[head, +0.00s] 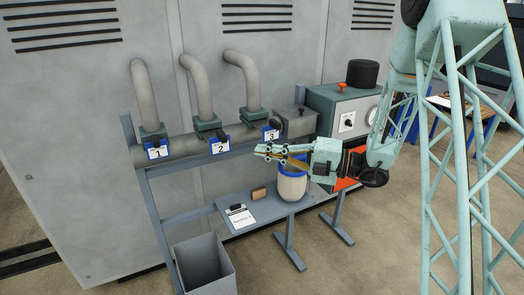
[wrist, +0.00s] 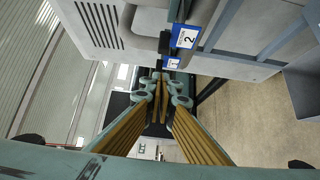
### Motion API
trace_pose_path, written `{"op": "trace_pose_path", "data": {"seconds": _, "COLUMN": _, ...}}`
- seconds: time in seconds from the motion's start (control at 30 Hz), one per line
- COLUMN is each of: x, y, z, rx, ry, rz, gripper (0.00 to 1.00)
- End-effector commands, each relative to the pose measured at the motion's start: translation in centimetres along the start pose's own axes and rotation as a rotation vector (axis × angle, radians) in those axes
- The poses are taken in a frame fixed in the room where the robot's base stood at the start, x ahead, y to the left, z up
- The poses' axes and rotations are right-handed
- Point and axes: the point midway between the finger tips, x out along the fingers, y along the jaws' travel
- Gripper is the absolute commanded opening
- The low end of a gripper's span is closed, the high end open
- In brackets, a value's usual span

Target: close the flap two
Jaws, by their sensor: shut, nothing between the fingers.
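Flap two is a unit with a blue-framed label "2" (head: 220,146) and a small dark handle (head: 222,134), at the foot of the middle bent pipe in the head view. Its label also shows upper right of centre in the wrist view (wrist: 187,38), with a dark handle (wrist: 164,42) at its left. I cannot tell whether the flap is open or closed. My gripper (head: 258,151) points left, in front of the pipe row and right of label 2 in the head view. Its fingertips also meet in the wrist view (wrist: 162,80), shut and empty, apart from the handle.
Label 1 (head: 157,152) is left of flap two, label 3 (head: 271,133) right of it. A shelf (head: 228,202) below holds a card and a blue-rimmed container (head: 292,184). A grey bin (head: 205,268) stands on the floor. A control box (head: 340,112) stands at the right.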

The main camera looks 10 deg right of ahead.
Motion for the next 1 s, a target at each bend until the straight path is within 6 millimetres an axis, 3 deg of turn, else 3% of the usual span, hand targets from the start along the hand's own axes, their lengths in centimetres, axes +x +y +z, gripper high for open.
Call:
{"op": "trace_pose_path", "data": {"seconds": 0.9, "x": 8.9, "y": 0.0, "z": -0.1, "rx": -0.001, "ry": 0.002, "rz": 0.0, "gripper": 0.0}}
{"op": "trace_pose_path", "data": {"seconds": 1.0, "x": 9.8, "y": 0.0, "z": 0.8, "rx": -0.002, "ry": 0.002, "rz": 0.0, "gripper": 0.0}}
